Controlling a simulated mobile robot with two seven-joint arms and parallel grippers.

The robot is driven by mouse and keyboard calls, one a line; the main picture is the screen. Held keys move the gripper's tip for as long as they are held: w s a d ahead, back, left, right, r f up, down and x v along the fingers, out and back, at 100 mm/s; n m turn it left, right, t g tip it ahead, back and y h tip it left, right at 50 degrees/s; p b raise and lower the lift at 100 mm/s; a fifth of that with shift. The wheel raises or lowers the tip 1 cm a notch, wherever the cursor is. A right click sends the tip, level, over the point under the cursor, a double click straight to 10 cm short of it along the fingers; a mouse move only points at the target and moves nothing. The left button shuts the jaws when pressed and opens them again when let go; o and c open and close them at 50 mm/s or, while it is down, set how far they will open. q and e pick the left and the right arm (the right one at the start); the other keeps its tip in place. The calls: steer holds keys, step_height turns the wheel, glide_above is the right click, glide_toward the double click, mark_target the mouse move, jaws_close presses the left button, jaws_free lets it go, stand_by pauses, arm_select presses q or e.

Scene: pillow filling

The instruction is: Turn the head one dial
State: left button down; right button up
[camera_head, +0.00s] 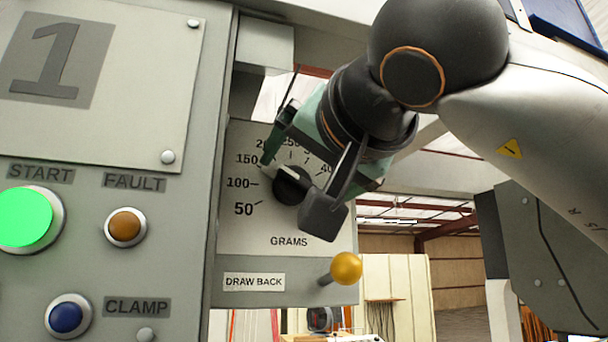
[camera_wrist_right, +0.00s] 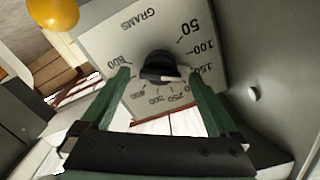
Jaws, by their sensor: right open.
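The head one dial is a black round knob (camera_head: 290,187) with a pale pointer, on a light grey plate (camera_head: 262,225) marked GRAMS. In the head view the pointer lies toward the 150 mark. In the head view the gripper is in front of the plate and covers the scale's upper right. My left gripper is not in view.
The grey panel at left carries a lit green START button (camera_head: 24,217), an orange FAULT button (camera_head: 125,226) and a blue CLAMP button (camera_head: 66,317).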

steer(key=c, duration=1.4)
